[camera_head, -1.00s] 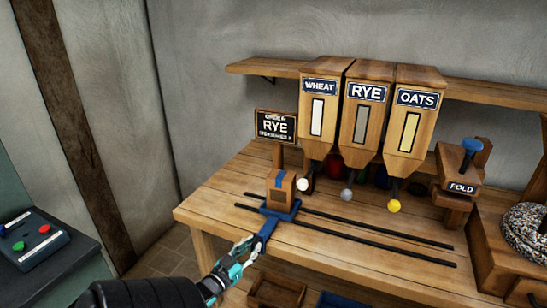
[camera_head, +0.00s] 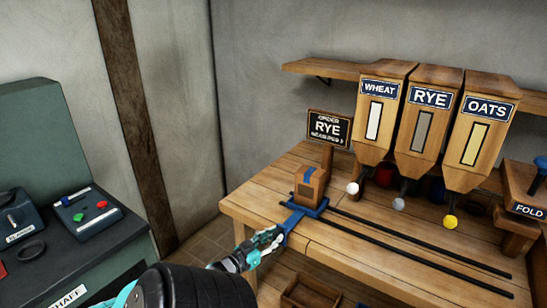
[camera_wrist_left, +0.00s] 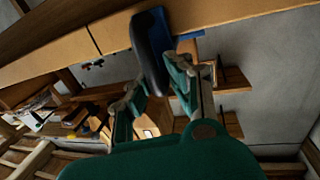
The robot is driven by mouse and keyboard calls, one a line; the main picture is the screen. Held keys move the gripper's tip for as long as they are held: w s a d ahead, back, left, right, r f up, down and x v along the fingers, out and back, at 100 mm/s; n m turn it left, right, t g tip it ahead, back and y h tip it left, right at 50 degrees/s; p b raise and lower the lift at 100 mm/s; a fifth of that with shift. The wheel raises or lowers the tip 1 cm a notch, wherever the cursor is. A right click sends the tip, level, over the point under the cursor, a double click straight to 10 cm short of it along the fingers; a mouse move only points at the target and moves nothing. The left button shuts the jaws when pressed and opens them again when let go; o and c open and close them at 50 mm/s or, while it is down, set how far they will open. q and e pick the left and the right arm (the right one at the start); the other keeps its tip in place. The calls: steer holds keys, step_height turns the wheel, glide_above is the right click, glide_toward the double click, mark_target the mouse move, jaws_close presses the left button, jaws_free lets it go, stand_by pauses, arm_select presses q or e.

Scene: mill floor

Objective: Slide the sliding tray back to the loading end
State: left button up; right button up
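The blue sliding tray (camera_head: 308,210) sits near the left end of two dark rails (camera_head: 405,240) on the wooden bench. A small brown box with a blue stripe (camera_head: 310,184) stands upright on it. The tray's blue handle (camera_head: 291,221) points toward me. My left gripper (camera_head: 272,240) is at this handle. In the left wrist view the handle (camera_wrist_left: 150,50) stands between the fingers of my left gripper (camera_wrist_left: 158,88), which appear to press on it from both sides. The fingertips are partly hidden in the head view. My right gripper is not in view.
Hoppers marked WHEAT (camera_head: 383,108), RYE (camera_head: 427,118) and OATS (camera_head: 478,128) hang over the bench. An order sign reading RYE (camera_head: 329,129) stands behind the tray. A FOLD device (camera_head: 528,200) is at the right. A green machine (camera_head: 70,180) with buttons is at the left.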

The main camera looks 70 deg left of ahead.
arm_select(q)
steer(key=o, duration=0.3)
steer(key=v, duration=1.2)
steer(key=shift+w, duration=0.1)
steer(key=s+d+f+g+h, duration=0.15)
steer(key=d+f+g, duration=0.3)
steer(key=f, duration=0.85)
steer(key=s+d+f+g, duration=0.3)
steer(key=d+f, duration=0.3)
steer(key=f, duration=0.6)
steer(key=s+d+f+m+g+h, duration=0.1)
steer(key=s+d+f+m+g, duration=0.1)
steer(key=d+f, duration=0.4)
steer(key=s+d+f+m+g+h, duration=0.2)
steer(key=d+f, duration=0.4)
steer(key=d, duration=0.5)
steer(key=s+d+f+m+g+h, duration=0.1)
steer(key=s+d+f+m+g, duration=0.1)
steer(key=s+d+f+g, duration=0.2)
steer(key=shift+s+d+f+m+g+h, duration=0.1)
steer(key=shift+s+d+f, duration=0.1)
steer(key=shift+d+f, duration=0.45)
steer(key=shift+s+d+f+m+g+h, duration=0.1)
steer(key=shift+s+d+f+h, duration=0.2)
steer(key=shift+d, duration=0.7)
steer(key=shift+s+d+f+m+g+y, duration=0.1)
steer(key=shift+d+f, duration=0.45)
steer(key=shift+d, duration=0.25)
